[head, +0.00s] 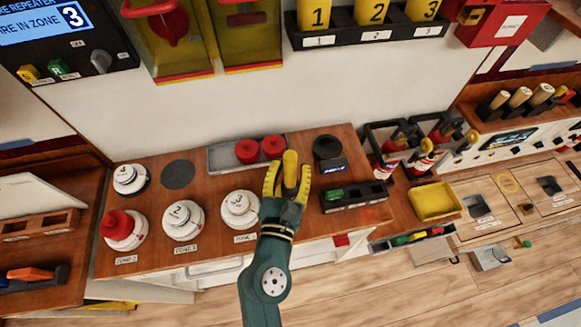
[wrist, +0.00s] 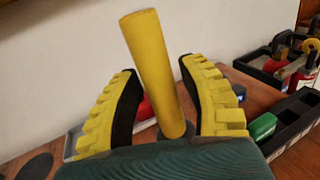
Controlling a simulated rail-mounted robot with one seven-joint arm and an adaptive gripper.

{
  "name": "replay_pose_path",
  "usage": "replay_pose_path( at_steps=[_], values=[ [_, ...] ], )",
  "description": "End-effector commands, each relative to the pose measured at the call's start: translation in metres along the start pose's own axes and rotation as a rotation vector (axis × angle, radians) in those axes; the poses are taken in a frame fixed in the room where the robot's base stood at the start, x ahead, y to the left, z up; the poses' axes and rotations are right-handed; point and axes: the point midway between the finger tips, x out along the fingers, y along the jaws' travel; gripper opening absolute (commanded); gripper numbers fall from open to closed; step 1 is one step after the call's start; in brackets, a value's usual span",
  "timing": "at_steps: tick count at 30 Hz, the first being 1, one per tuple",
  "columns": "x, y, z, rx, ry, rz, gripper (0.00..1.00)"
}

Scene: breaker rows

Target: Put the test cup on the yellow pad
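No test cup is labelled; red cup-like pieces are the likeliest match. Two red pieces (head: 259,149) sit in a grey tray at the back of the bench, and one red piece (head: 118,224) sits on the front-left white detector.
White detectors (head: 182,220) stand on the bench's left and front. A dark round pad (head: 178,174) is bare. A black tray with a green block (head: 335,195) lies right of my gripper. A yellow bin (head: 434,201) and caged bottles (head: 424,158) stand farther right.

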Motion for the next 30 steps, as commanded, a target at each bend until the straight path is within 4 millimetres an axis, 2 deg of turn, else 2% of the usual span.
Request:
replay_pose_path(
  at_steps=[12,17,24,30],
  values=[
    [-0.004,0.0,0.003,0.001,0.001,0.001,0.51],
    [-0.035,0.001,0.0,0.0,0.003,0.004,0.51],
    [-0.094,0.001,0.001,-0.001,0.002,0.004,0.51],
    [-0.118,0.0,0.003,0.0,0.001,0.002,0.51]
  ],
)
